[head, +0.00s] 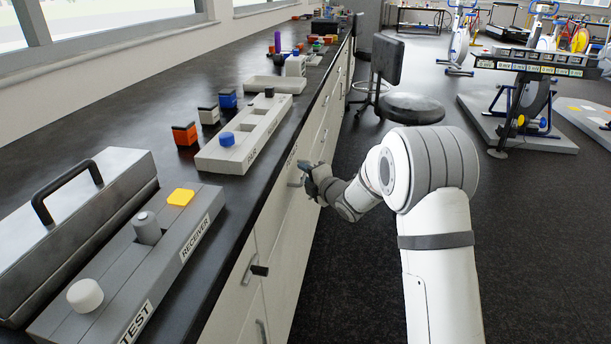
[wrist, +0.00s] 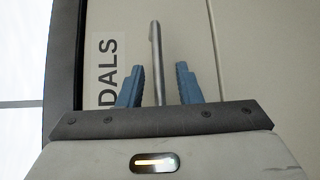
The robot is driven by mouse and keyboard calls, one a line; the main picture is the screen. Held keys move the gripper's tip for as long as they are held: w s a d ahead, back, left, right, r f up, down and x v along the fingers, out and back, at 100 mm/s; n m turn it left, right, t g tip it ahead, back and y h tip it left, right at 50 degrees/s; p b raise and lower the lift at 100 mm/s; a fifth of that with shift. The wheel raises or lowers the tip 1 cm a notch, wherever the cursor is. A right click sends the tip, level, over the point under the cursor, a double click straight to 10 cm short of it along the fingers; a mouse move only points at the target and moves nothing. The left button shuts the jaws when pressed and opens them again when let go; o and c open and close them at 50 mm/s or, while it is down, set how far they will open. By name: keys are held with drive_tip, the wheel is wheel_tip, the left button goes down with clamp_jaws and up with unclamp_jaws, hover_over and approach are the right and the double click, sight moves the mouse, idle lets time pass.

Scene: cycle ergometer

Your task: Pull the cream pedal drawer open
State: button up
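The cream pedal drawer (wrist: 190,40) fills the wrist view, with the letters "DALS" showing on a white label (wrist: 108,72). Its silver bar handle (wrist: 155,45) stands between the two blue fingers of my gripper (wrist: 158,86). The fingers are apart, with a visible gap on each side of the bar, so my gripper is open and not clamped on it. In the head view my gripper (head: 308,170) is at the cabinet front, beside the handle (head: 296,182). The drawer front looks flush with the cabinet; my gripper hides part of it.
The dark counter (head: 215,180) above holds a grey receiver block (head: 128,262), a metal case (head: 70,225), a cream tray with a blue knob (head: 240,140) and small coloured blocks. Another handle (head: 250,270) is nearer. A black stool (head: 412,107) stands beyond my arm.

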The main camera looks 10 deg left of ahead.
drive_tip(key=shift+w+a, duration=0.15)
drive_tip(key=shift+c, duration=0.2)
clamp_jaws()
idle(0.4)
